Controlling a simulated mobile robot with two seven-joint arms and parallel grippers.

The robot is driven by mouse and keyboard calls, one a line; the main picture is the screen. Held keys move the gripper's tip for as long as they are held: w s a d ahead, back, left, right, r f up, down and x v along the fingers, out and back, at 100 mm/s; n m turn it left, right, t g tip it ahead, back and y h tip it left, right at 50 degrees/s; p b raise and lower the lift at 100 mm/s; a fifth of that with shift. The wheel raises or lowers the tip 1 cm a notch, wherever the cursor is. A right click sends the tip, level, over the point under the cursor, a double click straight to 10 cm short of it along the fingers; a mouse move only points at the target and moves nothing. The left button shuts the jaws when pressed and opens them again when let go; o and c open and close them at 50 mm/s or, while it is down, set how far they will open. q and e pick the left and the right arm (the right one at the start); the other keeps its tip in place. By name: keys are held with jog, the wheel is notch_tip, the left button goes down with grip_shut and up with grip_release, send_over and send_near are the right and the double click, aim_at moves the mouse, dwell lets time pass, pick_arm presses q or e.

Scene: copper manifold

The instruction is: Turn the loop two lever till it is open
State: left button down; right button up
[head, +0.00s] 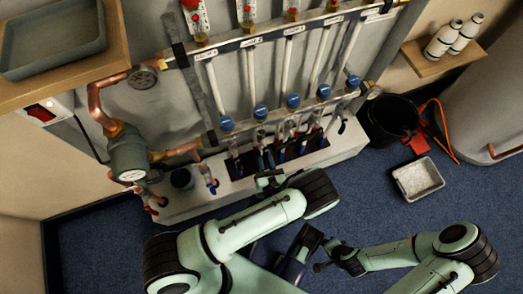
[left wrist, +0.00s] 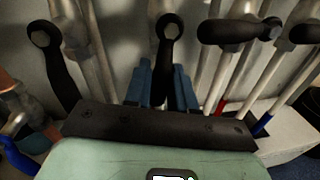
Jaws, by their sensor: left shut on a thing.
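In the left wrist view my left gripper (left wrist: 161,78) has its two blue fingers on either side of a black lever (left wrist: 168,40), shut on it. This lever stands upright in the picture, with its round end above the fingers; its lower part is hidden. I cannot read its label, so I cannot confirm that it is loop two. In the head view my left gripper (head: 268,180) is at the row of valves low on the manifold, and the held lever is not clear there. My right gripper (head: 320,266) hangs over the floor, away from the manifold; its jaws are unclear.
Another black lever (left wrist: 55,60) hangs left of the held one; a black lever (left wrist: 240,31) lies sideways to the right. Blue-capped valves (head: 293,101) line the manifold above. A black bucket (head: 390,122) and white tray (head: 418,179) stand on the floor at right.

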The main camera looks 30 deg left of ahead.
pick_arm(q)
jog(key=shift+w+d+n, duration=0.35)
jog(key=shift+n, duration=0.65)
pick_arm(e)
jog(key=shift+w, duration=0.1)
pick_arm(q)
jog(key=c, duration=1.1)
grip_release()
